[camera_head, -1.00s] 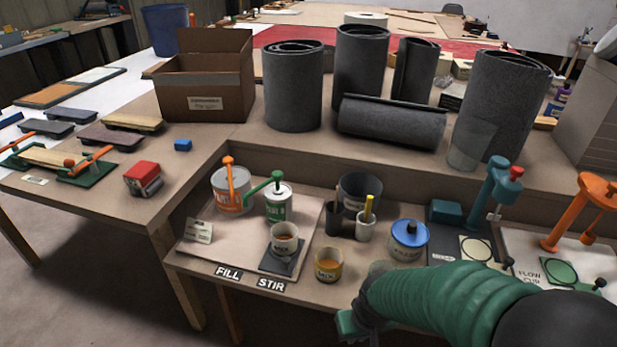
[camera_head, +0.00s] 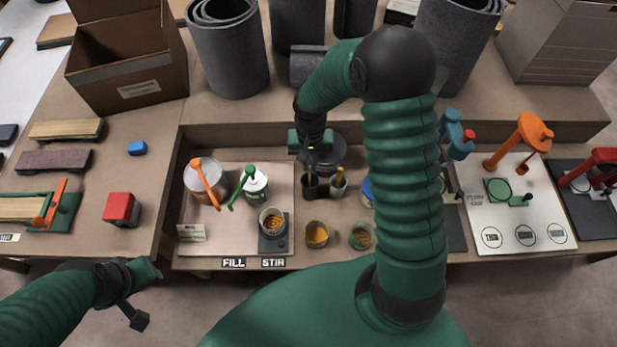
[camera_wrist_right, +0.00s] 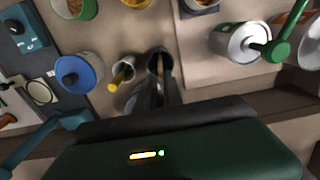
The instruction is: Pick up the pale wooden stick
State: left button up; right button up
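A thin tan stick, which looks like the pale wooden stick (camera_wrist_right: 160,64), stands in a dark cup (camera_head: 310,190) in the right wrist view. In the head view my gripper and the cup mostly hide the stick. My right gripper (camera_head: 311,164) points down just above this cup. In the right wrist view its grey fingers (camera_wrist_right: 155,82) reach toward the stick and overlap its lower part in the picture; whether they are apart or touch it is unclear. My left gripper (camera_head: 142,288) is at the lower left, off the table's front edge, with no object visible in it.
A pale cup with a yellow-handled tool (camera_head: 339,184) stands right beside the dark cup. A mixing cup (camera_head: 317,234), a blue-lidded can (camera_wrist_right: 78,74) and a green-handled can (camera_head: 255,187) are close by. Grey rolls (camera_head: 228,50) stand on the raised shelf behind.

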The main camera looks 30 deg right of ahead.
jog(key=f, duration=0.4)
jog(key=f+b, duration=0.1)
jog(key=f, duration=0.4)
jog(key=shift+a+f, duration=0.2)
jog(key=shift+f, duration=0.1)
jog(key=shift+w+d+f, duration=0.15)
grip_shut()
pick_arm(q)
jog(key=shift+x, duration=0.8)
jog(key=shift+w, duration=0.1)
